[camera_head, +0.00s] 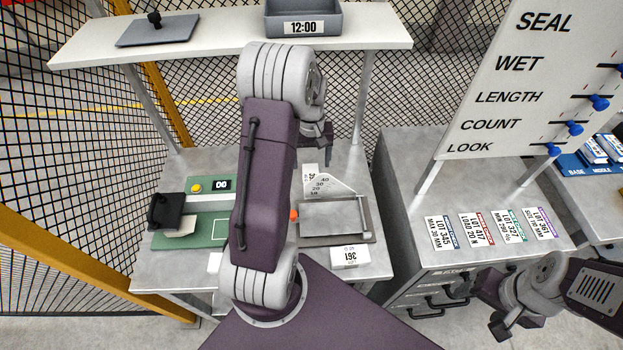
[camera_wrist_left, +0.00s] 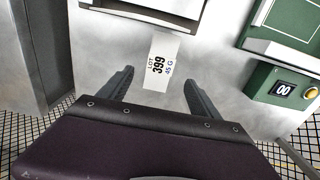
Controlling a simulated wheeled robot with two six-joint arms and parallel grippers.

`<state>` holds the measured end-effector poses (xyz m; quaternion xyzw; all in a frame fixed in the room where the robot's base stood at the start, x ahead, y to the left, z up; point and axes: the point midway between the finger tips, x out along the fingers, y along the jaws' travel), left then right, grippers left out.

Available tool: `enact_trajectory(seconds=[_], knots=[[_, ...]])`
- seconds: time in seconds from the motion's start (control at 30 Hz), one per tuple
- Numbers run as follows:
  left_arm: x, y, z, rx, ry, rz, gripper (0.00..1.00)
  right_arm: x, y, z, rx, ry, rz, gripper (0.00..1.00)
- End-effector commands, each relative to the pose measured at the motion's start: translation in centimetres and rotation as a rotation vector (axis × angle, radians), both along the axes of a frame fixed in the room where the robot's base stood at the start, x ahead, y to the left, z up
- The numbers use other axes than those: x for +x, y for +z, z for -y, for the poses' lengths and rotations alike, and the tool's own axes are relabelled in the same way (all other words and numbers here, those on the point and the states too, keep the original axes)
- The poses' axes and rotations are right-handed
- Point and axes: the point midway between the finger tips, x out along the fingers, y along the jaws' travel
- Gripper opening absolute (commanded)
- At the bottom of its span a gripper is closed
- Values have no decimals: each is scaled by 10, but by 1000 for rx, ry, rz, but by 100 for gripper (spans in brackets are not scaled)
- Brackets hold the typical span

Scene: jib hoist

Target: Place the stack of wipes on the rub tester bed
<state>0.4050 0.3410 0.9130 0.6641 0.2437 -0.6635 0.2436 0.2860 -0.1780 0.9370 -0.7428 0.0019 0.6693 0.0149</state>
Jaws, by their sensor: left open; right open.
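The rub tester (camera_head: 200,205) is a green unit with a "00" display, a yellow button and a black arm, on the left of the bench; it also shows in the wrist view (camera_wrist_left: 284,85). Its green bed (camera_head: 219,230) has a white outline, part hidden behind my left arm. A flat white piece marked LOT 399, 45 G (camera_wrist_left: 160,62) lies beyond my open, empty left gripper (camera_wrist_left: 158,88), framed between the fingers; I cannot tell whether it is the stack of wipes. In the head view this gripper (camera_head: 322,150) hangs over the bench's back. My right gripper (camera_head: 502,322) is open at the lower right.
Several lot cards (camera_head: 478,229) lie on the drawer cabinet. A shelf (camera_head: 220,42) crosses above the bench; wire mesh closes the back.

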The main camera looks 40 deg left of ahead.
Motion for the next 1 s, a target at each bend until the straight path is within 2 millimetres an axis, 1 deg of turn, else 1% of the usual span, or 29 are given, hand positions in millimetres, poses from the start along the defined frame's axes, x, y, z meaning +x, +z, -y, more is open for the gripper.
enact_trajectory(seconds=[0.03, 0.1, 0.33, 0.5, 0.6, 0.83, 0.87, 0.9, 0.97, 1.0], knots=[[-1, -11, 1, -2, -1, -4, 73, 0, -1, 0, 0, 0, 0, 68], [-1, -20, 1, -1, -1, -3, 73, 0, -2, 0, 0, 0, 0, 68], [-2, -33, 1, -1, -2, -3, 73, 0, -2, 0, 0, 0, 0, 68], [-5, -64, 3, -2, -3, -4, 73, 0, -2, 0, 0, 0, 0, 68], [-4, -76, 3, -1, -3, -3, 73, 0, -2, 0, 0, 0, 0, 68], [-3, -79, 2, 0, -3, 0, 73, 0, -2, 0, 0, 0, 0, 68], [-3, -79, 2, 0, -3, 0, 70, 0, -2, 0, 0, 0, 0, 68], [-4, -79, 2, 0, -3, 0, 59, 0, -2, 0, 0, 0, 0, 68], [-4, -79, 2, 0, -3, 0, 42, 0, -2, 0, 0, 0, 0, 68], [-4, -79, 2, 0, -3, 0, 31, 0, -2, 0, 0, 0, 0, 68]])
